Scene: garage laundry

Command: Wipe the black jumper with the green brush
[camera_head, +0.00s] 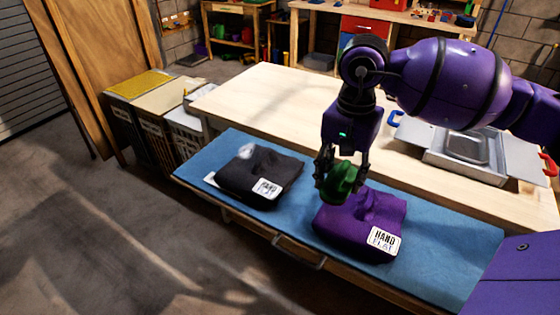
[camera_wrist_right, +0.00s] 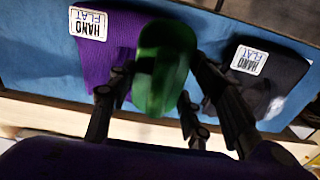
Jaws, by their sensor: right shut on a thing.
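The black jumper (camera_head: 262,172) lies folded on the blue mat at the left, with a white tag and a pale fluffy patch on its upper left. It also shows at the right of the right wrist view (camera_wrist_right: 272,78). My right gripper (camera_head: 341,178) is shut on the green brush (camera_head: 340,183), which fills the middle of the right wrist view (camera_wrist_right: 160,70). The gripper holds the brush over the back left part of a folded purple jumper (camera_head: 350,230). I cannot tell whether the brush touches it. My left gripper is not in view.
The blue mat (camera_head: 450,245) covers the front of the wooden table (camera_head: 270,100). A grey metal container (camera_head: 465,155) stands at the right on the table. Bins (camera_head: 150,110) stand left of the table. Blue mat shows bare between the two jumpers.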

